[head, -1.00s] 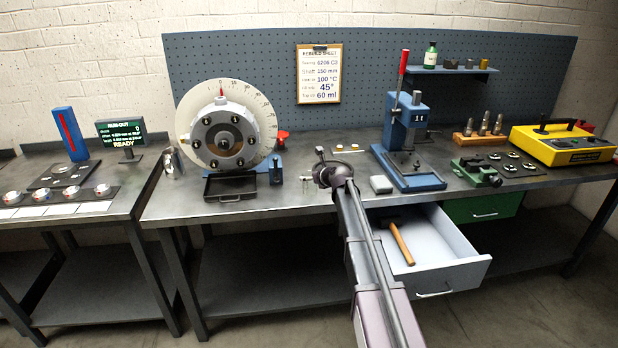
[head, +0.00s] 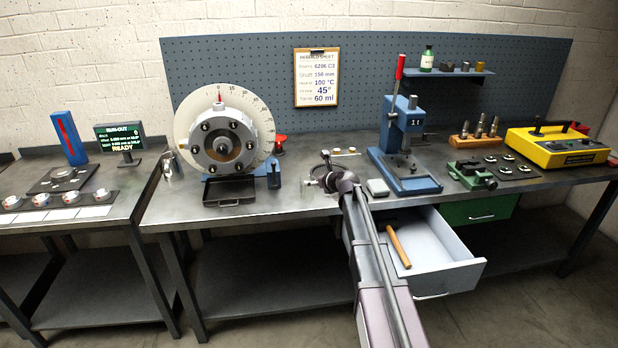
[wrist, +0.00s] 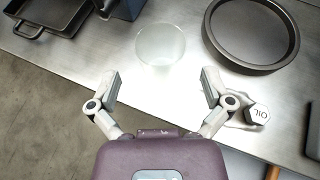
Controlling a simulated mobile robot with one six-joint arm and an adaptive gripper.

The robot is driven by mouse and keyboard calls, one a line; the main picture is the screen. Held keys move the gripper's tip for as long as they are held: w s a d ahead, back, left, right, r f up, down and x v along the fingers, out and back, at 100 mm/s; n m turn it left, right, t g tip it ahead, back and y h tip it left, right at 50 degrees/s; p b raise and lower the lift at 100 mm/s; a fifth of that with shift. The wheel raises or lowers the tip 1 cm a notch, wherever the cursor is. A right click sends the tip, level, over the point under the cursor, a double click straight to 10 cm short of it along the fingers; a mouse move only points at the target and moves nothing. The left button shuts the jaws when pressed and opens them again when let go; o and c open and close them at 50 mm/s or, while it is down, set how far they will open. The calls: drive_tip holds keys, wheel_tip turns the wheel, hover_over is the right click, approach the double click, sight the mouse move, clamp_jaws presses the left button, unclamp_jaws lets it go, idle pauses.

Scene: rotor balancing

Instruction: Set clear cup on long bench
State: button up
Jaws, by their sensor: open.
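The clear cup (wrist: 160,45) stands on the long bench's grey metal top (wrist: 185,100) in the wrist view, just beyond my fingertips and roughly centred between them. My gripper (wrist: 161,88) is open and empty, its two fingers spread wide, with a gap to the cup. In the head view my gripper (head: 322,178) is low over the bench's front edge, between the rotor stand and the blue press. The cup is hard to make out in that view.
A black tray (wrist: 35,20) lies left of the cup, a round dark pan (wrist: 290,50) right. An "OIL" hex-topped item (wrist: 258,113) sits near my right finger. A blue press (head: 405,175) stands right.

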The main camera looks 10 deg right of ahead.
drive_tip(key=p+v, duration=0.2)
drive_tip(key=v, duration=0.4)
drive_tip(key=shift+s, duration=0.35)
drive_tip(key=shift+d+r, duration=0.1)
drive_tip(key=s+a+f+n+g, duration=0.3)
drive_tip(key=s+n, duration=0.5)
drive_tip(key=s+a+f+n+g, duration=0.3)
drive_tip(key=s+f+n, duration=0.1)
drive_tip(key=s+n, duration=0.4)
drive_tip(key=s+f+n+g+h, duration=0.1)
drive_tip(key=s+n+g+h, duration=0.1)
drive_tip(key=s+n, duration=0.5)
drive_tip(key=s+d+f+n+g+h, duration=0.1)
drive_tip(key=s+f+n+g+h, duration=0.1)
drive_tip(key=s+n, duration=0.6)
drive_tip(key=shift+s+d+f+g+h, duration=0.25)
drive_tip(key=shift+s+g+h, duration=0.45)
drive_tip(key=shift+s, duration=1.5)
